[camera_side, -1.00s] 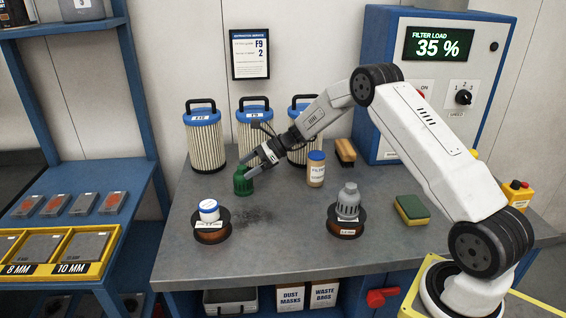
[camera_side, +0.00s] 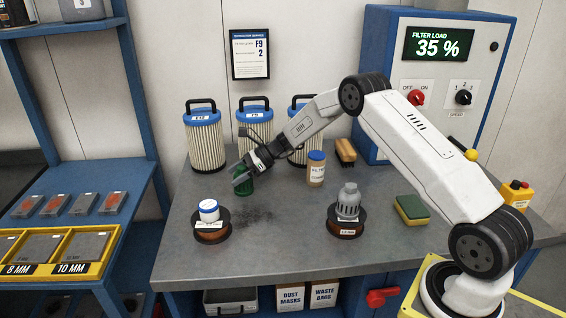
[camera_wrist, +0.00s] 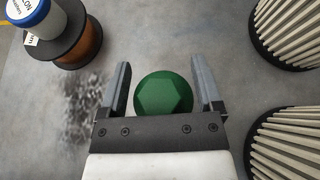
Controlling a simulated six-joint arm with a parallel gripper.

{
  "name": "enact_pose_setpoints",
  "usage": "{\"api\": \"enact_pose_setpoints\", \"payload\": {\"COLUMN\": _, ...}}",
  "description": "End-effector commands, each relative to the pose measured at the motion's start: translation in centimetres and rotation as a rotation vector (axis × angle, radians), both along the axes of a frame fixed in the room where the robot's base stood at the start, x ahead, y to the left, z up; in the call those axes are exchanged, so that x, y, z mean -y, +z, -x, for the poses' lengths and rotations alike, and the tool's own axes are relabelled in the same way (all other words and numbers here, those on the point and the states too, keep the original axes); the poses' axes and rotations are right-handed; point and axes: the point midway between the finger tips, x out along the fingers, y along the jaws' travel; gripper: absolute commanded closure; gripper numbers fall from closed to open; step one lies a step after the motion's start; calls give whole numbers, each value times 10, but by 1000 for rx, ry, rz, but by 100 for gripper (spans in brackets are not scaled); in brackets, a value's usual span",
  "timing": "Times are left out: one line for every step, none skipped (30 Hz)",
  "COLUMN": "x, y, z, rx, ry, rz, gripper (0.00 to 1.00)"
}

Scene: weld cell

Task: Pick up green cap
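The green cap (camera_wrist: 164,95) sits on the grey bench top, in front of the tall filters. In the wrist view it lies between the two open fingers of my gripper (camera_wrist: 163,92), with a gap on each side. In the side view my gripper (camera_side: 240,173) reaches down over the cap from the upper right. The fingers and wrist hide much of the cap (camera_side: 244,187) there. I cannot tell the exact height of the fingertips.
Tall pleated filters (camera_side: 206,145) stand behind the cap. A spool (camera_side: 212,229) with a white jar (camera_side: 208,211) is at the front left. A grey fitting (camera_side: 348,202) on another spool, a small jar (camera_side: 316,168) and a sponge (camera_side: 411,209) are to the right.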

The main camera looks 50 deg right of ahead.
Motion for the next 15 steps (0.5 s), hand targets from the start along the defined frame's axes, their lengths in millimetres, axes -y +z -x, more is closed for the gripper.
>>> {"api": "enact_pose_setpoints", "payload": {"x": 0, "y": 0, "z": 0, "rx": 0, "ry": 0, "rz": 0, "gripper": 35}}
{"api": "enact_pose_setpoints", "payload": {"x": 0, "y": 0, "z": 0, "rx": 0, "ry": 0, "rz": 0, "gripper": 44}}
{"api": "enact_pose_setpoints", "payload": {"x": 0, "y": 0, "z": 0, "rx": 0, "ry": 0, "rz": 0, "gripper": 57}}
{"api": "enact_pose_setpoints", "payload": {"x": 0, "y": 0, "z": 0, "rx": 0, "ry": 0, "rz": 0, "gripper": 67}}
{"api": "enact_pose_setpoints", "payload": {"x": 0, "y": 0, "z": 0, "rx": 0, "ry": 0, "rz": 0, "gripper": 76}}
{"api": "enact_pose_setpoints", "payload": {"x": 0, "y": 0, "z": 0, "rx": -1, "ry": 0, "rz": 0, "gripper": 89}}
{"api": "enact_pose_setpoints", "payload": {"x": 0, "y": -1, "z": 0, "rx": -1, "ry": 0, "rz": 0, "gripper": 98}}
{"api": "enact_pose_setpoints", "payload": {"x": 0, "y": -1, "z": 1, "rx": -2, "ry": 0, "rz": 1, "gripper": 100}}
{"api": "enact_pose_setpoints", "payload": {"x": 0, "y": -1, "z": 1, "rx": -3, "ry": 0, "rz": 0, "gripper": 100}}
{"api": "enact_pose_setpoints", "payload": {"x": 0, "y": -2, "z": 1, "rx": -4, "ry": 0, "rz": 1, "gripper": 100}}
{"api": "enact_pose_setpoints", "payload": {"x": 0, "y": -2, "z": 1, "rx": -4, "ry": 0, "rz": 1, "gripper": 100}}
{"api": "enact_pose_setpoints", "payload": {"x": 0, "y": -2, "z": 1, "rx": -4, "ry": 0, "rz": 1, "gripper": 100}}
{"api": "enact_pose_setpoints", "payload": {"x": 0, "y": -2, "z": 1, "rx": -5, "ry": -1, "rz": 2, "gripper": 100}}
{"api": "enact_pose_setpoints", "payload": {"x": 0, "y": -3, "z": 1, "rx": -5, "ry": 0, "rz": 1, "gripper": 100}}
{"api": "enact_pose_setpoints", "payload": {"x": 0, "y": -3, "z": 1, "rx": -6, "ry": 0, "rz": 2, "gripper": 100}}
